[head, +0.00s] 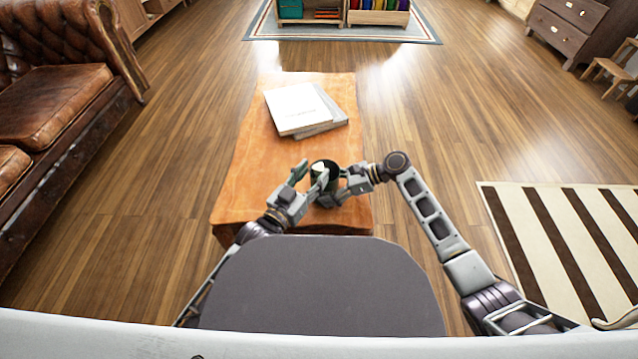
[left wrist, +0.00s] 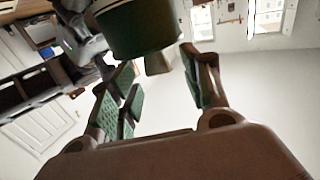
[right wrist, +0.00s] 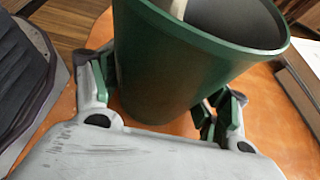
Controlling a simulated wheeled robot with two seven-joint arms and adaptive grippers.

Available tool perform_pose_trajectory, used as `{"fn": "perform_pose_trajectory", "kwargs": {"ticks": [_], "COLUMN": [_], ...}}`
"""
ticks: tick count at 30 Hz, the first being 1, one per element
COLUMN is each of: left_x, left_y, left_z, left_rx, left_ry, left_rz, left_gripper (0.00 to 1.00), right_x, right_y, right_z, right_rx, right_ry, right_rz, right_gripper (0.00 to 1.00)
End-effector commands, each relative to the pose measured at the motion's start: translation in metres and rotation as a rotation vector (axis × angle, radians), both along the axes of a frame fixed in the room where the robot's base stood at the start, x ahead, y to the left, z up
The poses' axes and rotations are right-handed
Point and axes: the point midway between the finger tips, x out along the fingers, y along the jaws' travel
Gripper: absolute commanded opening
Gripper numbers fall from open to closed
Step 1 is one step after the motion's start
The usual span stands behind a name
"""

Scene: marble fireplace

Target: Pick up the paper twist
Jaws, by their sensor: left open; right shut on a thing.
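A dark green cup (head: 334,170) is near the front of the orange table, its mouth up. It fills the middle of the right wrist view (right wrist: 170,60). My right gripper (head: 342,185) is shut on the cup, fingers on both sides of its wall. The pale paper twist (head: 319,168) stands in the cup; its beige end shows inside the rim in the right wrist view (right wrist: 178,9). My left gripper (head: 310,173) is open beside the cup's mouth.
Two stacked books (head: 300,108) lie farther back on the orange table (head: 245,175). A brown leather sofa (head: 60,100) stands at the left and a striped rug (head: 560,240) lies at the right. The wooden floor around the table is mostly clear.

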Motion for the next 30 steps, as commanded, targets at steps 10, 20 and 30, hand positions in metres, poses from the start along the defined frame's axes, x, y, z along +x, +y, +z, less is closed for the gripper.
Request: {"fn": "perform_pose_trajectory", "kwargs": {"ticks": [10, 20, 30], "left_x": [0.0115, 0.0113, 0.0113], "left_y": [-0.0072, -0.0070, -0.0069], "left_z": [0.0006, 0.0006, 0.0006], "left_rx": [-0.001, -0.001, 0.000], "left_ry": [0.000, 0.000, -0.001], "left_rz": [-0.001, -0.001, -0.001], "left_gripper": [0.47, 0.47, 0.12], "right_x": [0.0001, 0.0000, 0.0000], "right_y": [0.0000, 0.0000, 0.0000], "right_z": [0.0001, 0.0001, 0.0001], "right_rx": [0.000, 0.000, 0.000], "right_ry": [0.000, 0.000, 0.000], "right_rz": [0.000, 0.000, 0.000], "right_gripper": [0.61, 0.61, 0.61]}}
